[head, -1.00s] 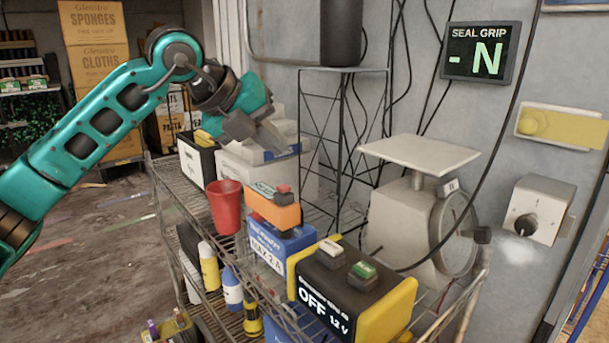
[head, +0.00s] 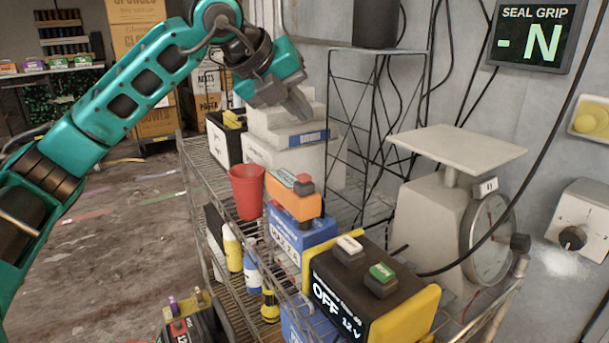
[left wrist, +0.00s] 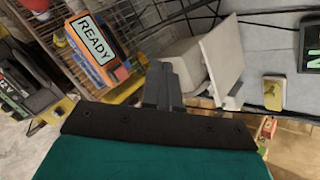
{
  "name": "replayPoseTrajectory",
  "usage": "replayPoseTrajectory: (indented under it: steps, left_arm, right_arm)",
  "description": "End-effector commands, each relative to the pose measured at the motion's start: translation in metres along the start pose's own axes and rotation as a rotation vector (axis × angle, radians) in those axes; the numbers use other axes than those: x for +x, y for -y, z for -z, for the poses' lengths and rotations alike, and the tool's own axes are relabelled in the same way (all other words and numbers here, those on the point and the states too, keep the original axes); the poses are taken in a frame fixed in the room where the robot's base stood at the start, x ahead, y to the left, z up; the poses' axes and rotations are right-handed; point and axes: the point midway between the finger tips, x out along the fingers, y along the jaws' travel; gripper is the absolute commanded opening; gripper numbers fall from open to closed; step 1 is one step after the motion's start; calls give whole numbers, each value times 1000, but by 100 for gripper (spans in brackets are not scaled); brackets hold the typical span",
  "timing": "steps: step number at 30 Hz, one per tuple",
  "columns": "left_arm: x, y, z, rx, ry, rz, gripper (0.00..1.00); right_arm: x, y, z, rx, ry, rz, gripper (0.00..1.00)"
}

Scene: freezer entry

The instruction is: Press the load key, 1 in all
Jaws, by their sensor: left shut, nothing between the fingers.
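A black and yellow unit (head: 372,290) reading OFF and 12 V stands on the rack, with a pale key (head: 348,250) and a green key (head: 381,278) on top. Their labels are too small to read. I cannot tell which key is the load key. My left gripper (head: 298,105) is shut and empty, above and behind the orange tester, touching no key. My right gripper is out of view.
A weighing scale (head: 457,155) stands right of the black wire tower (head: 375,130). A red cup (head: 246,190) and white boxes (head: 290,152) are near the orange tester. A wall display (head: 531,35) reads SEAL GRIP and -N. A black cable crosses the right side.

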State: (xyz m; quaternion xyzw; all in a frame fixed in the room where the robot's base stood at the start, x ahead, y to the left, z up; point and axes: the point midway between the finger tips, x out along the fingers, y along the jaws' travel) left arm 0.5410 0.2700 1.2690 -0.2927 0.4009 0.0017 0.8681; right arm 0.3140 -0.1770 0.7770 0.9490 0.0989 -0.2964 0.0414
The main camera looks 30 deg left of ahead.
Motion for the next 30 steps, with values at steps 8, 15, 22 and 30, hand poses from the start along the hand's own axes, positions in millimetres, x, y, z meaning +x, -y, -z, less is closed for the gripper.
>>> replayPoseTrajectory:
  steps: [8, 15, 22, 30]
  left_arm:
    - [25, -18, 18, 0, -1, -1, 0]
    - [50, -36, 36, -1, 0, 0, 0]
    - [58, -42, 42, 0, 1, 1, 0]
    - [57, -42, 42, 0, 0, 1, 0]
  right_arm:
    - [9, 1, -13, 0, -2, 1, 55]
    - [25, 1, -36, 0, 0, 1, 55]
    - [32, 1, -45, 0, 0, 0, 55]
    - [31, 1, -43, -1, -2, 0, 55]
